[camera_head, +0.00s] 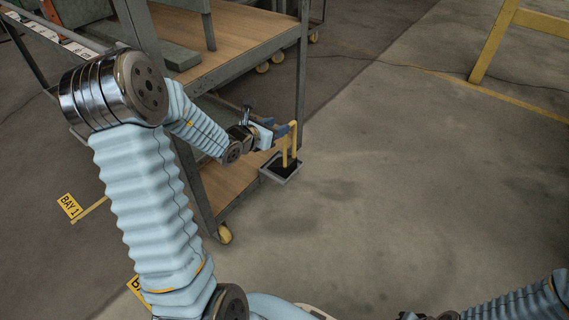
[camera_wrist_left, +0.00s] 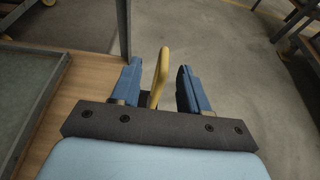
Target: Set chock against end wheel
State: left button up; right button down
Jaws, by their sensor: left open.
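My left gripper (camera_head: 284,131) is open at the top of the handle. In the left wrist view, the yellow handle (camera_wrist_left: 160,75) stands between the two blue fingers (camera_wrist_left: 160,88), with a gap visible on each side. The chock's body is hidden there. A yellow cart wheel (camera_head: 225,233) shows at the cart's near corner. My right arm shows only partly at the lower right, without its fingers.
The cart has a wooden upper deck (camera_head: 240,38), a lower deck (camera_head: 232,178) and a grey corner post (camera_head: 301,70) close to my left gripper. More yellow wheels (camera_head: 263,68) show behind. A yellow frame (camera_head: 494,45) stands far right. The concrete floor (camera_head: 400,190) is clear.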

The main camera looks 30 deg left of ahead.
pick_arm(q)
jog(key=x, duration=0.4)
jog(key=f+b+x, duration=0.1)
jog(key=x, duration=0.1)
jog(key=shift+d+f, duration=0.1)
jog(key=shift+d, duration=0.3)
jog(key=shift+w+f, duration=0.1)
jog(key=shift+w, duration=0.25)
jog(key=shift+c, duration=0.3)
grip_shut()
dwell(0.4)
jog(key=shift+r, duration=0.25)
